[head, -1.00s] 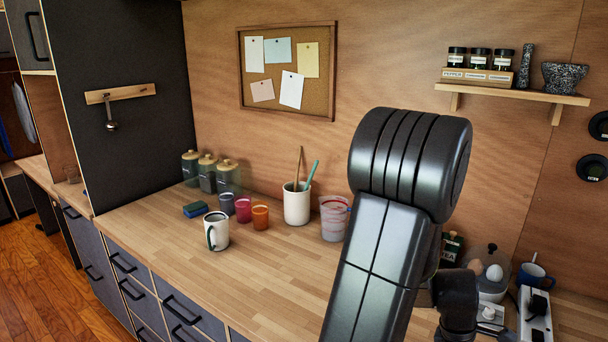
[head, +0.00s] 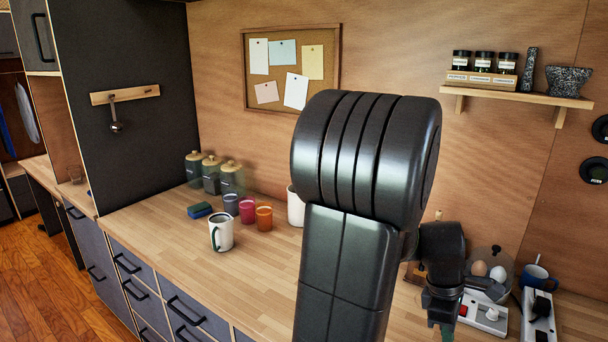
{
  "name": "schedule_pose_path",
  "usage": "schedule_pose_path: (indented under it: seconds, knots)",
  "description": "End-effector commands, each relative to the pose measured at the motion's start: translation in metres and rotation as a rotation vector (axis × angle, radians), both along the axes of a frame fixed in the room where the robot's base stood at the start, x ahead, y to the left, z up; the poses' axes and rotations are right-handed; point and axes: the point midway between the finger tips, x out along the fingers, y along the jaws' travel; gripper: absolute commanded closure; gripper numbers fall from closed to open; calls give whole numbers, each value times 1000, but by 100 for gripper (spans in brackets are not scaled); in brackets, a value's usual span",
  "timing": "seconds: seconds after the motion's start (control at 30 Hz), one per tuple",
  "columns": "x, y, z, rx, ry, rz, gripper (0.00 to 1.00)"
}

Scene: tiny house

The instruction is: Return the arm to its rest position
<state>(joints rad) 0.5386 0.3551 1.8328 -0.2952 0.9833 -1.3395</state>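My arm (head: 365,170) stands large in the middle of the head view, folded at a thick ribbed elbow. Its forearm and wrist (head: 442,265) bend down at the right of the elbow. The fingers of my gripper do not show; the wrist runs down toward the bottom edge of the picture. A small dark greenish piece shows just below the wrist, too unclear to name. The arm hides part of the counter and most of a white utensil cup (head: 296,207).
The wooden counter (head: 265,275) holds a white mug (head: 221,232), small coloured cups (head: 247,209), a sponge (head: 199,210) and jars (head: 231,178). At right are eggs (head: 479,268), a blue mug (head: 535,277) and a power strip (head: 538,315). A shelf (head: 517,96) hangs above.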

Motion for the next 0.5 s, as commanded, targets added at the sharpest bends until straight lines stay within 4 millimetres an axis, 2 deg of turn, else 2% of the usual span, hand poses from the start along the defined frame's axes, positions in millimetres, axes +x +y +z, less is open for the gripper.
schedule_pose_path:
  seconds: [0.03, 0.2, 0.4, 0.5]
  knots:
    - [-4, -1, -15, 8, 12, -3, 100]
    - [-9, -8, -47, 7, 12, -3, 100]
    - [-13, -15, -81, 7, 10, -2, 100]
    - [-22, -24, -92, 5, 8, -3, 100]
